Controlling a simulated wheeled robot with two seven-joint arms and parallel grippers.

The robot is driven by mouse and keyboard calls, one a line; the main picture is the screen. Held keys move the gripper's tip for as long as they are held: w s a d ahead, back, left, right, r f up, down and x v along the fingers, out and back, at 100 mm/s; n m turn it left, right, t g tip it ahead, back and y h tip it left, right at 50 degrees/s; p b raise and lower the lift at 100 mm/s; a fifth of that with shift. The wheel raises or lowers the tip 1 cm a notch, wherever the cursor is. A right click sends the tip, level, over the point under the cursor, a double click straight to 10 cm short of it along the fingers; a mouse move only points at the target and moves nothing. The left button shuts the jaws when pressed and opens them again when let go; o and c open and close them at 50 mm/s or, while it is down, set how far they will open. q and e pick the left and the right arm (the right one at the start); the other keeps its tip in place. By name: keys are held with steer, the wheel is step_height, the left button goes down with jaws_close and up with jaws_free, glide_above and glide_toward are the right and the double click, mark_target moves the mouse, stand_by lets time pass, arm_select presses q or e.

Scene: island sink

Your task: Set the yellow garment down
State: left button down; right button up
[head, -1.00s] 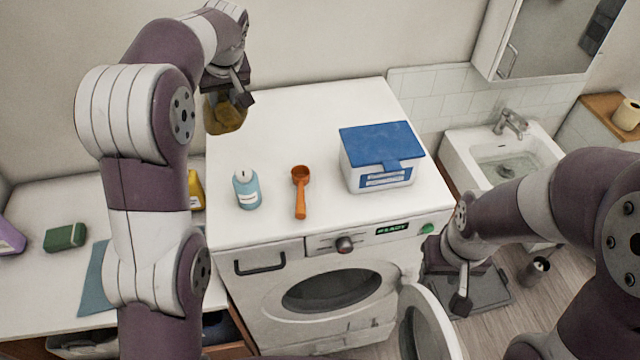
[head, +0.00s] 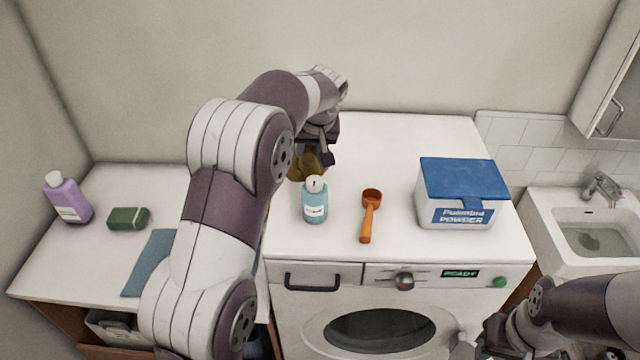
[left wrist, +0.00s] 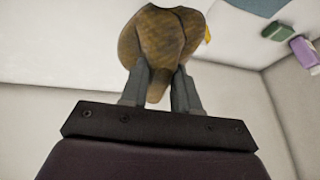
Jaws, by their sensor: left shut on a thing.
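The yellow garment (head: 303,166) is a crumpled brownish-yellow bundle at the back left of the white washing machine top, partly hidden behind the blue bottle and my left arm. My left gripper (head: 322,150) is shut on it. In the left wrist view the garment (left wrist: 160,45) bulges out beyond the two fingers (left wrist: 160,92), which pinch its near end. I cannot tell whether the garment touches the machine top. My right arm is at the lower right in the head view, by the washer front; its fingers are not clear.
On the washer top (head: 410,140) stand a blue bottle (head: 315,202), an orange scoop (head: 369,215) and a blue-lidded powder box (head: 460,193). The left counter holds a purple bottle (head: 68,200), a green sponge (head: 128,218) and a blue cloth (head: 150,262). The washer top's back middle is clear.

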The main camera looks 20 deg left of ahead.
mark_target(309, 170)
arm_select(q)
steer(key=f+p, duration=0.1)
steer(key=f, duration=0.2)
steer(key=f+p, duration=0.1)
steer(key=f, duration=0.2)
steer(key=shift+s, duration=0.2)
steer(key=shift+w+f, duration=0.1)
steer(key=shift+f, duration=0.25)
steer(key=shift+w+f, duration=0.1)
steer(key=shift+w, duration=0.1)
steer(key=shift+f, duration=0.15)
steer(key=c, duration=1.1)
jaws_free()
steer(key=shift+s, duration=0.1)
steer(key=shift+o, duration=1.4)
steer(key=shift+s, duration=0.1)
arm_select(e)
step_height(309, 170, up, 3)
steer(key=shift+s, duration=0.1)
arm_select(q)
steer(key=shift+r, duration=0.2)
